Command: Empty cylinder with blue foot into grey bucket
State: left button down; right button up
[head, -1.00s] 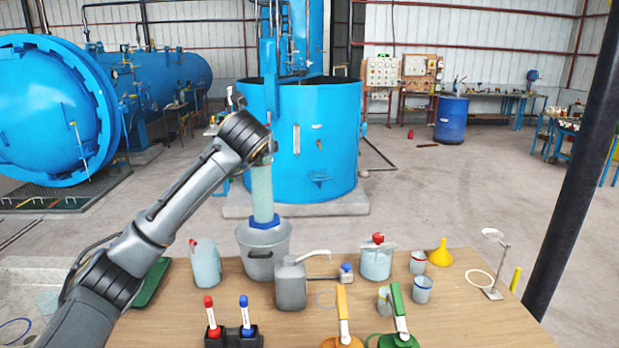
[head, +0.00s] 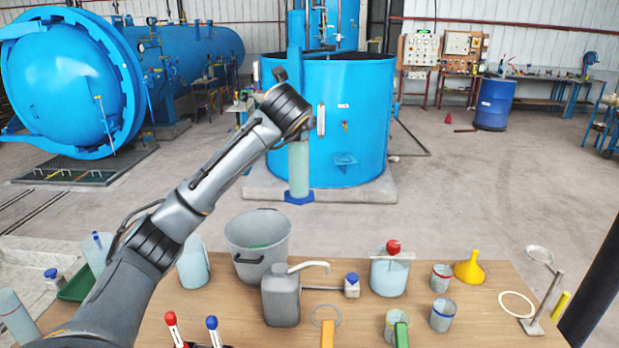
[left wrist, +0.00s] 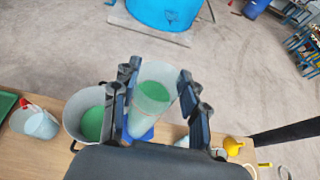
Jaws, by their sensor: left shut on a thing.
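The cylinder (head: 299,168) is tall, translucent and upright, with a blue foot (head: 299,198). My left gripper (head: 298,138) is shut on its upper part and holds it in the air. In the left wrist view the cylinder (left wrist: 152,92) stands between the two fingers of the gripper (left wrist: 157,88), with green content inside. The grey bucket (head: 258,232) stands on the table, to the left of and below the cylinder in the head view. Green shows inside the bucket (left wrist: 74,128) in the left wrist view. My right gripper is not in view.
On the wooden table (head: 480,320) a grey canister (head: 281,300) stands close in front of the bucket. A jug (head: 193,266) is left of it. Open floor lies behind the table.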

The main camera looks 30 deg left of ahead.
pick_arm(q)
jog(key=b, duration=0.4)
send_over(299, 175)
jog(key=w+a, duration=0.1)
jog(key=w, duration=0.1)
notch_tip(299, 175, down, 6)
jog(key=shift+a+r, duration=0.1)
jog(key=shift+r, duration=0.05)
jog(key=f+b, duration=0.1)
jog(key=f, duration=0.3)
jog(key=f+b, duration=0.2)
jog(key=f, duration=0.1)
jog(key=shift+w+f, duration=0.2)
jog(key=shift+f, duration=0.2)
